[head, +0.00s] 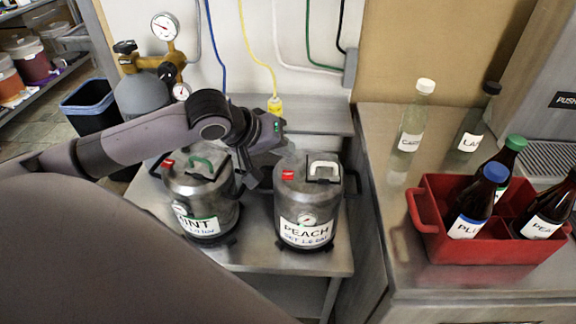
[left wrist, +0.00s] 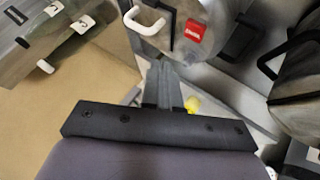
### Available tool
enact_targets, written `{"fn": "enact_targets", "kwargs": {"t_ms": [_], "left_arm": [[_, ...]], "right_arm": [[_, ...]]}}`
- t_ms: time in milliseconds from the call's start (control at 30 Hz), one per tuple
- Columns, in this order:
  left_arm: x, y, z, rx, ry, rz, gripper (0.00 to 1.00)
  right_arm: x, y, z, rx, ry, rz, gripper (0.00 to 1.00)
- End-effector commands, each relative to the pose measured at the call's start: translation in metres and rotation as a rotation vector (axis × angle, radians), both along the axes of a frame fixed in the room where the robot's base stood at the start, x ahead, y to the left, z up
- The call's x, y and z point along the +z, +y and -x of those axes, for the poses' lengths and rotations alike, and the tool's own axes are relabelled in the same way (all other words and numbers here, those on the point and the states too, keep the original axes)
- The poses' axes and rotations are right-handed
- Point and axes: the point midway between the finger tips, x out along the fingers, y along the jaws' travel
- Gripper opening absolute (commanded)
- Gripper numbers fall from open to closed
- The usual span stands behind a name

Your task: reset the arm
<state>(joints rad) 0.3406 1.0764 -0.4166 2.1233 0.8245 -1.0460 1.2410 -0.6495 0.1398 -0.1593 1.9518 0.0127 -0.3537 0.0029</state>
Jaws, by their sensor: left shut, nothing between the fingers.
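My left arm reaches in from the left in the head view. Its gripper (head: 287,150) is beside the top of the keg labelled PEACH (head: 306,205), at the upper left of its lid. The fingers also show in the left wrist view (left wrist: 162,72), closed together and empty, close to a metal keg top (left wrist: 215,25) with a red tag. I cannot tell whether they touch it. A second keg, labelled MINT (head: 208,205), stands to the left, partly behind my arm. My right gripper is not in view.
A yellow hose connector (head: 275,105) hangs by my wrist. Blue, white, green and black hoses hang on the wall. A gas cylinder (head: 143,95) with gauges stands behind my arm. On the right counter, a red crate (head: 465,262) holds several bottles; two clear bottles stand behind it.

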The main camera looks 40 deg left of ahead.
Motion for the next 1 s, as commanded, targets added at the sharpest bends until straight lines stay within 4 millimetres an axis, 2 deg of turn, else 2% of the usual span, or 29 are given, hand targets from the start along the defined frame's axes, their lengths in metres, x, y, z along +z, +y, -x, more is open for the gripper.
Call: {"fn": "enact_targets", "kwargs": {"t_ms": [167,733,867,1000], "left_arm": [[0.015,0.0,0.0,-0.001,-0.001,0.0,0.0],[0.012,-0.002,0.001,-0.007,0.003,-0.003,0.0],[-0.007,-0.017,0.012,-0.068,0.016,-0.04,0.0],[-0.046,-0.047,0.041,-0.197,0.033,-0.131,0.0]], "right_arm": [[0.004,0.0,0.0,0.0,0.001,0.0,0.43],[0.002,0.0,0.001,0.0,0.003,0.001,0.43],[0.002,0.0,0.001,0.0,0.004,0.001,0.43],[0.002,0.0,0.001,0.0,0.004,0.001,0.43]]}}
